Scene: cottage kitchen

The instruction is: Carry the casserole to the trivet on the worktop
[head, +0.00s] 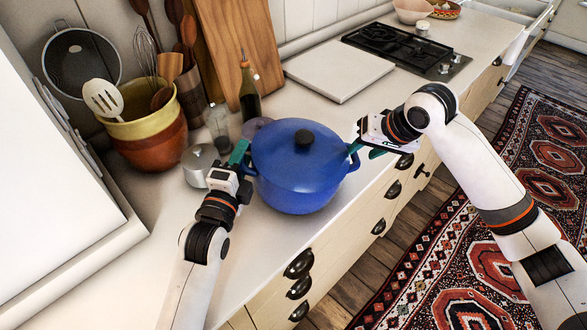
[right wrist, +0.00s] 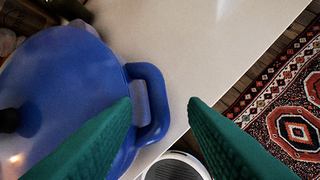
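The blue lidded casserole (head: 300,170) stands upright on the worktop (head: 270,225) near its front edge. My left gripper (head: 241,160) is at its left handle; the fingers are partly hidden, so I cannot tell whether they grip it. My right gripper (head: 362,152) is at the right handle. In the right wrist view, its green fingers (right wrist: 160,104) are spread apart, with the blue handle (right wrist: 154,105) near the left finger and a gap to the right one. I cannot pick out the trivet for certain; a flat white square slab (head: 338,70) lies behind the casserole.
A black hob (head: 400,48) is beyond the slab. A glass bottle (head: 249,92), a metal canister (head: 199,163) and a utensil pot (head: 146,135) stand behind and left of the casserole. A patterned rug (head: 540,130) lies on the floor.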

